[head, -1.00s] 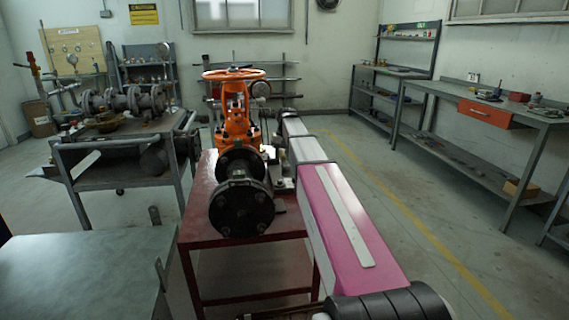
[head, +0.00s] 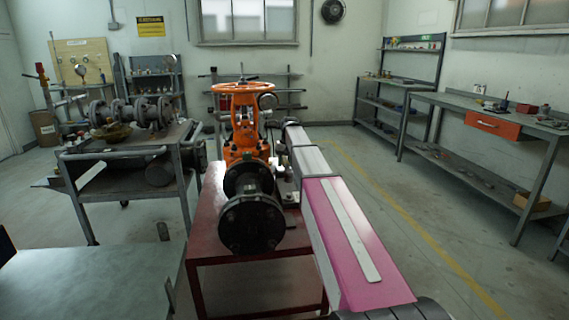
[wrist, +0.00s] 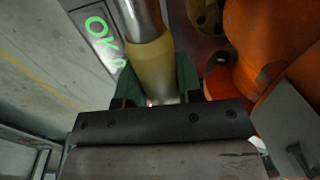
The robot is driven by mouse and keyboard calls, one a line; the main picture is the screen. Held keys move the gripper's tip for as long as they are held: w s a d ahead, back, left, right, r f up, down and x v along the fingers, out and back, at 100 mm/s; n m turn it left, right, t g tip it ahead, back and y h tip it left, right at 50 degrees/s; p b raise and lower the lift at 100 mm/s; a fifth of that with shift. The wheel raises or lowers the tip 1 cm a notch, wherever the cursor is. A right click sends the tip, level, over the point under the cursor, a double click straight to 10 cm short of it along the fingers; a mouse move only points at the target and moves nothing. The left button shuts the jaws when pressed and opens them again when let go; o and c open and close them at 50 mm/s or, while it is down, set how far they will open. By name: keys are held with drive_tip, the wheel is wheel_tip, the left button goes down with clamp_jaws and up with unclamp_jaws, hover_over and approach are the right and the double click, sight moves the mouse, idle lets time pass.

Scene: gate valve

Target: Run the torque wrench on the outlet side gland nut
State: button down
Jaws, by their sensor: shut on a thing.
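The orange gate valve (head: 243,135) with its handwheel (head: 247,88) stands on a red table, a dark flange (head: 251,222) facing me. My arm reaches along its right side, and my gripper is hidden in the head view. In the wrist view my gripper (wrist: 158,88) has its green fingers shut on what looks like the torque wrench (wrist: 150,62), a tan sleeve with a steel shaft. The orange valve body (wrist: 260,45) is close on the right. I cannot make out the gland nut or the wrench's working end.
The red table (head: 205,240) carries the valve. A grey cart (head: 130,185) with pipework stands at left, a grey-green bench top (head: 90,285) at front left. Workbenches (head: 450,105) line the right wall. The floor (head: 400,190) right of my arm is clear.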

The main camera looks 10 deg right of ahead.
drive_tip(key=shift+f, duration=3.65)
drive_tip(key=c, duration=0.7)
unclamp_jaws()
drive_tip(key=r, duration=0.3)
drive_tip(key=d+r, duration=0.1)
drive_tip(key=r, duration=0.6)
drive_tip(key=shift+d+r, duration=0.2)
drive_tip(key=shift+r, duration=0.15)
